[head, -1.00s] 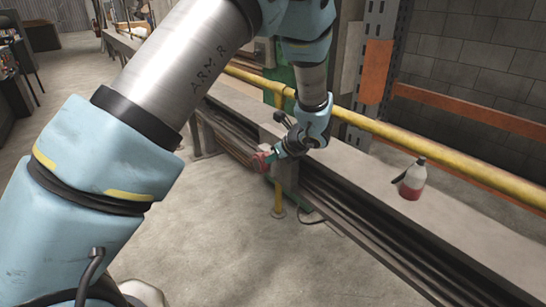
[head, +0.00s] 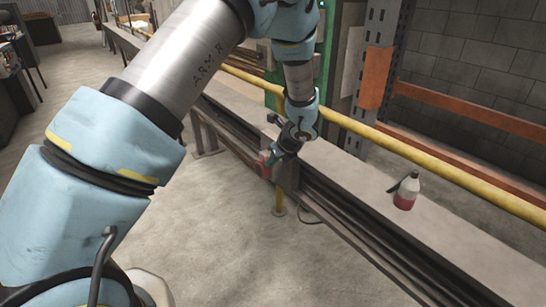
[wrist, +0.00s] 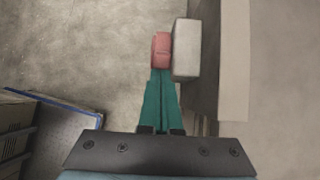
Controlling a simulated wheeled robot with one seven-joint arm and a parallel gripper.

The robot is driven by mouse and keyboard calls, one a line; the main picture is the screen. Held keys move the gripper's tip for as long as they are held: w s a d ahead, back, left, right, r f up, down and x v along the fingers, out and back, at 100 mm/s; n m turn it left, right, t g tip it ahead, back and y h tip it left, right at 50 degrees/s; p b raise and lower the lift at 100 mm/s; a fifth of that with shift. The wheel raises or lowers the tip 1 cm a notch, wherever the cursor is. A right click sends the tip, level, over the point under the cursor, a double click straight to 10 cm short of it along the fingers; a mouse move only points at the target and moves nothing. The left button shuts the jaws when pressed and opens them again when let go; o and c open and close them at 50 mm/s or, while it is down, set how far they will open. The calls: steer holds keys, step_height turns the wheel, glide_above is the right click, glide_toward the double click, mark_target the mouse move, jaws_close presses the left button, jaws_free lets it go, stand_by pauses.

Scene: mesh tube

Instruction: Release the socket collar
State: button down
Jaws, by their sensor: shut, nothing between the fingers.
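A small red rounded piece (wrist: 161,50), which may be the socket collar, shows in the wrist view directly beyond my fingertips, close beside a pale grey block (wrist: 187,47). In the head view the red piece (head: 263,167) shows low at the bench's near side. My gripper (wrist: 161,74) has green fingers lying together, with no gap and nothing between them. Their tips meet or overlap the near edge of the red piece; I cannot tell whether they touch it. In the head view my gripper (head: 269,158) points down and left, and its tips are small there.
A long bench (head: 360,190) runs diagonally, with dark rails along its near side. A yellow rail (head: 440,175) runs along its far side. A bottle with red liquid (head: 405,192) stands on the bench at right. The concrete floor (head: 220,250) in front is clear.

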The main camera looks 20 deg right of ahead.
steer(key=w+r+g+p, duration=0.1)
steer(key=p, duration=0.2)
steer(key=w+p, duration=0.1)
steer(key=p, duration=0.2)
steer(key=shift+w+a+r+g+p, duration=0.1)
steer(key=shift+a+r+g+p, duration=0.15)
steer(key=shift+r+g+p, duration=0.15)
steer(key=shift+f, duration=0.15)
steer(key=shift+r+p, duration=0.55)
steer(key=shift+r, duration=0.25)
